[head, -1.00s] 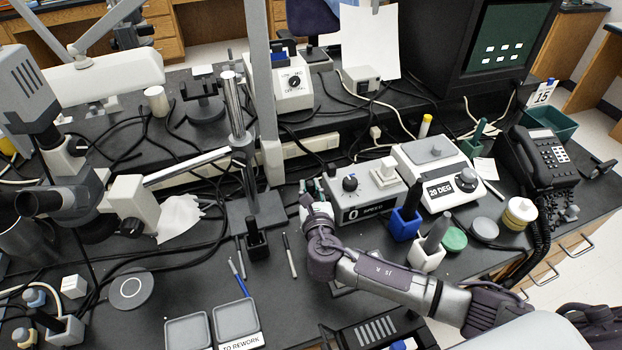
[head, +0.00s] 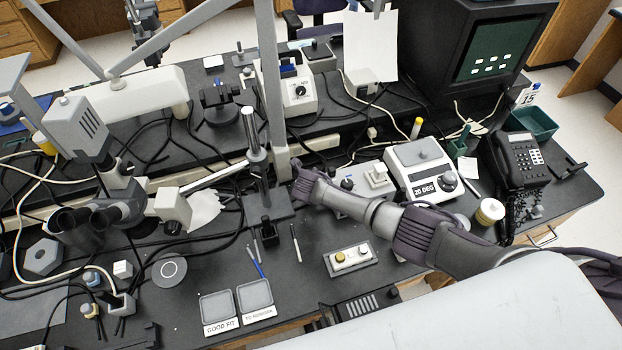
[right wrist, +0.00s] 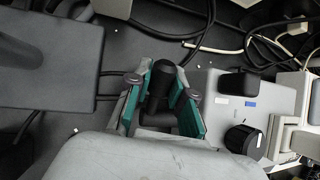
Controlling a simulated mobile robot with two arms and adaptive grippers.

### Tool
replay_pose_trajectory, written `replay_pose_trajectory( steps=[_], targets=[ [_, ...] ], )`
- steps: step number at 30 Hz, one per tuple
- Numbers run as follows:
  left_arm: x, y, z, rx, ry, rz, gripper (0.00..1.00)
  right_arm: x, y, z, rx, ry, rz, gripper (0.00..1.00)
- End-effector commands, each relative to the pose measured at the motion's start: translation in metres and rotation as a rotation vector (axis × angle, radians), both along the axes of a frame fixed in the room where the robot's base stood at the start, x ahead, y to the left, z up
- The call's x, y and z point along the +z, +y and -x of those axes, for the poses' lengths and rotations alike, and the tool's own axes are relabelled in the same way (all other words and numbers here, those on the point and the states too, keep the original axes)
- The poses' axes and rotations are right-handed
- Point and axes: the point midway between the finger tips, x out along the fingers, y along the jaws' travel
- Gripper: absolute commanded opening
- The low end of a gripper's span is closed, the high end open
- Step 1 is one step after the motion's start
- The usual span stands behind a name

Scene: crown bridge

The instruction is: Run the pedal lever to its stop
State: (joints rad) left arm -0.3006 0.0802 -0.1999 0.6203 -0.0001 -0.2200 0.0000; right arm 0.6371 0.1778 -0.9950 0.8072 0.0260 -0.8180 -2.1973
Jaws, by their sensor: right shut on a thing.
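My right gripper (head: 300,180) reaches in from the right, behind the middle of the bench, at the left end of the grey speed box (head: 345,207). In the right wrist view my right gripper (right wrist: 163,98) has its teal-padded fingers on both sides of a black upright handle (right wrist: 158,82), which appears to be the pedal lever. It is shut on this handle. The lever's base and any stop are hidden by the fingers, and my arm hides the lever in the head view. My left gripper is not in view.
The speed box's knob (right wrist: 243,139) is close right of the fingers. A dark stand base (right wrist: 50,65) lies to the left. Cables (right wrist: 185,35) run behind.

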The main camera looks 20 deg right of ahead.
Motion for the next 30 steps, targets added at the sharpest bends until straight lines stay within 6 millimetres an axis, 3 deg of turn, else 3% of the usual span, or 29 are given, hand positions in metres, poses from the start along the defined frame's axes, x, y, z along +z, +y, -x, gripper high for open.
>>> replay_pose_trajectory(
  steps=[12, 29, 30],
  targets=[
    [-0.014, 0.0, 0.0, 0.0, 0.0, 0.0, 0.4, -0.01, 0.001, -0.006, -0.001, 0.195, 0.006, 0.0],
    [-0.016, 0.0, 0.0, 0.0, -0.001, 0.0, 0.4, -0.011, 0.0, -0.005, -0.001, 0.226, 0.007, 0.0],
    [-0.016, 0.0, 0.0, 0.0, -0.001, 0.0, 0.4, -0.011, 0.0, -0.005, -0.002, 0.226, 0.008, 0.25]
  ],
)
